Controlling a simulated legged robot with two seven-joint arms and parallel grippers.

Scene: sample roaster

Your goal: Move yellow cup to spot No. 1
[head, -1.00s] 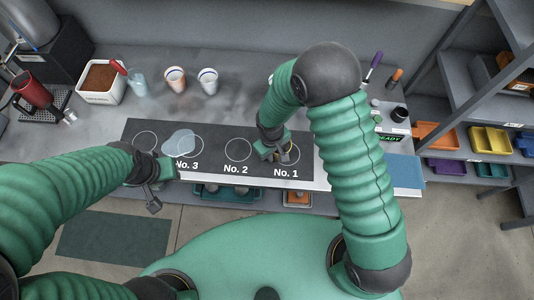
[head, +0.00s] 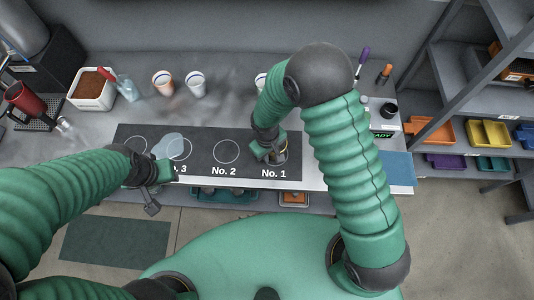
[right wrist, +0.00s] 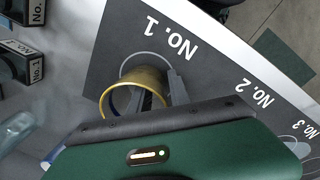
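The yellow cup (right wrist: 137,78) shows in the right wrist view at the white ring of spot No. 1 (right wrist: 145,54), covering much of it. Whether its base touches the mat is hidden. My right gripper (right wrist: 162,95) has one finger inside the cup and the other outside its wall, and looks shut on that wall. In the head view my right gripper (head: 270,154) is over the No. 1 spot and mostly hides the cup. My left gripper (head: 157,187) is at the left front edge of the mat, away from the cup; its fingers are unclear.
The dark mat (head: 205,139) also carries spots No. 2 and No. 3, with a clear bluish disc (head: 170,146) near No. 3. White cups (head: 195,84) and a tub of brown grounds (head: 92,88) stand behind. Spot No. 2 is clear.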

